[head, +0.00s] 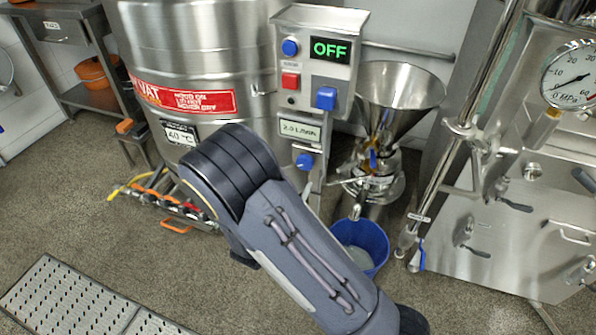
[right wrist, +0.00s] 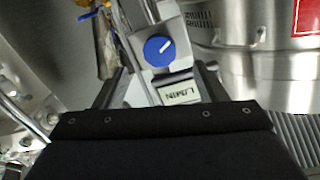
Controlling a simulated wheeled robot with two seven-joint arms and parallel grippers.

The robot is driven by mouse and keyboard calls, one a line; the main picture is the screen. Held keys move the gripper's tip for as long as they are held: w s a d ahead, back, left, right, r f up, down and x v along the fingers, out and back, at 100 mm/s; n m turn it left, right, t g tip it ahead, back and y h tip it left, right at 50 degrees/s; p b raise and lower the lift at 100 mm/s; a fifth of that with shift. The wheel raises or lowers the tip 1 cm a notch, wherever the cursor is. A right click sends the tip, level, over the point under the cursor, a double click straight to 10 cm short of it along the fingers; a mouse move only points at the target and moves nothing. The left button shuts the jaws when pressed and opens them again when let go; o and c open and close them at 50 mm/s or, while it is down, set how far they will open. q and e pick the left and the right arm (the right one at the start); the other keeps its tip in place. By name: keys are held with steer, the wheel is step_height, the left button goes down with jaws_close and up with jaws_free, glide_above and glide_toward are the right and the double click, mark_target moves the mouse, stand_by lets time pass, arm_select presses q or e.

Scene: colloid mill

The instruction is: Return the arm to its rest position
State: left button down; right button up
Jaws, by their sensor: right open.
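My right arm comes in from the bottom right of the head view and crosses the middle, and it hides its own gripper there. In the right wrist view my right gripper (right wrist: 161,78) has its two dark fingers apart, one on each side of the control post, with nothing seen held between them. A blue knob (right wrist: 159,50) and a small L/MIN display (right wrist: 180,92) show between and beyond the fingers. Whether the fingers touch the post cannot be told. My left gripper is not in view.
The control box (head: 318,50) reads OFF. A steel funnel (head: 400,90) stands right of it, above a blue bucket (head: 362,238). A large steel tank (head: 195,35) is behind my arm. A steel machine with a gauge (head: 570,75) stands right.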

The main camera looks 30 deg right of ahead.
steer(key=shift+s+a, duration=0.4)
steer(key=shift+a, duration=0.1)
